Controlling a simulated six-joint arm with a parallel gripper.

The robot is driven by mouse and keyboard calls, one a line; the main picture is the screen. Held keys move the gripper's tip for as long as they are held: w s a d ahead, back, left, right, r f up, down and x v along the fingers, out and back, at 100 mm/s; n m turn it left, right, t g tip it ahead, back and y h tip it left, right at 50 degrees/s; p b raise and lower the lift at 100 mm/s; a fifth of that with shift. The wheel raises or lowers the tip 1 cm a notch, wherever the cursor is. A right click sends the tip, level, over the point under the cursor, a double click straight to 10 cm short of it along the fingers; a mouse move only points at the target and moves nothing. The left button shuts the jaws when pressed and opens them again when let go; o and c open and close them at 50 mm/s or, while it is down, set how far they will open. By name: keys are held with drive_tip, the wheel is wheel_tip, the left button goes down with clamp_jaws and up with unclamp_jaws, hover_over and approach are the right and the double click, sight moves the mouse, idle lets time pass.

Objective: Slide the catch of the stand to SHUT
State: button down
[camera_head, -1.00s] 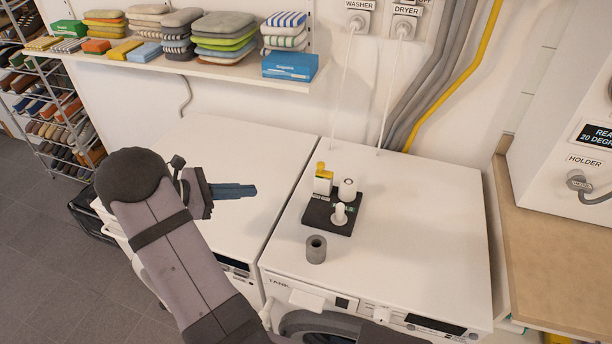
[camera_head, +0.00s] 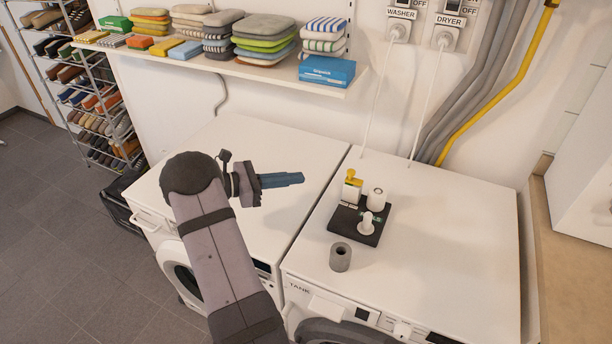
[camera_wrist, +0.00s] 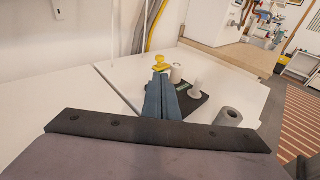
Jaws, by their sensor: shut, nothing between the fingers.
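The stand (camera_head: 371,238) is a dark base on top of the right-hand machine. It carries a block with a yellow catch (camera_head: 352,177) at its back left, a white cylinder (camera_head: 376,199) and a white peg (camera_head: 366,224). The catch's setting is too small to read. My gripper (camera_head: 301,178) is shut and empty, above the left-hand machine, to the left of the stand and apart from it. In the wrist view the blue fingers (camera_wrist: 161,84) point toward the stand and hide its left part; the yellow catch (camera_wrist: 160,62) shows just beyond their tips.
A grey hollow cylinder (camera_head: 340,257) stands on the right-hand machine (camera_head: 450,250) in front of the stand. White cords and pipes run down the wall behind. A shelf (camera_head: 230,72) of folded cloths hangs at the back left. The machine top right of the stand is clear.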

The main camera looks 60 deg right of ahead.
drive_tip(key=p, duration=0.5)
approach(348, 173)
drive_tip(key=x, duration=0.5)
drive_tip(key=shift+d, duration=0.1)
drive_tip(key=shift+s+d+f, duration=0.2)
drive_tip(key=shift+s+d, duration=0.2)
drive_tip(key=shift+d, duration=0.1)
drive_tip(key=s, duration=0.3)
drive_tip(key=shift+s, duration=0.3)
drive_tip(key=shift+w+a+r, duration=0.1)
drive_tip(key=shift+a, duration=0.05)
drive_tip(key=b+v, duration=0.3)
drive_tip(key=v, duration=1.1)
